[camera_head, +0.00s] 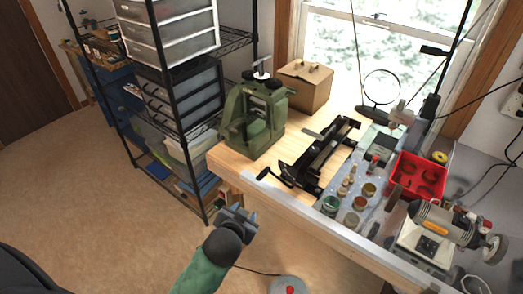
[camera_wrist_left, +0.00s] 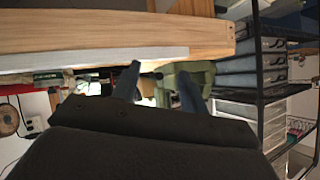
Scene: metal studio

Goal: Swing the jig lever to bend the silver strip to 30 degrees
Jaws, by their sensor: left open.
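A long black device with a handle, which looks like the jig (camera_head: 325,155), lies on the wooden workbench. Its dark lever (camera_head: 272,179) reaches out at the near left end, close to the bench's front edge. A small grey flat piece (camera_head: 309,132) lies behind it; I cannot tell whether this is the silver strip, nor read any bend angle. My left gripper (camera_head: 240,214) is open and empty, in front of the bench and apart from the lever. In the left wrist view its two fingers (camera_wrist_left: 157,88) stand apart with nothing between them.
Paint jars (camera_head: 352,203), a red bin (camera_head: 420,176) and a bench grinder (camera_head: 440,225) are to the right. A black shelf rack (camera_head: 168,75) stands left. Floor in front is mostly clear.

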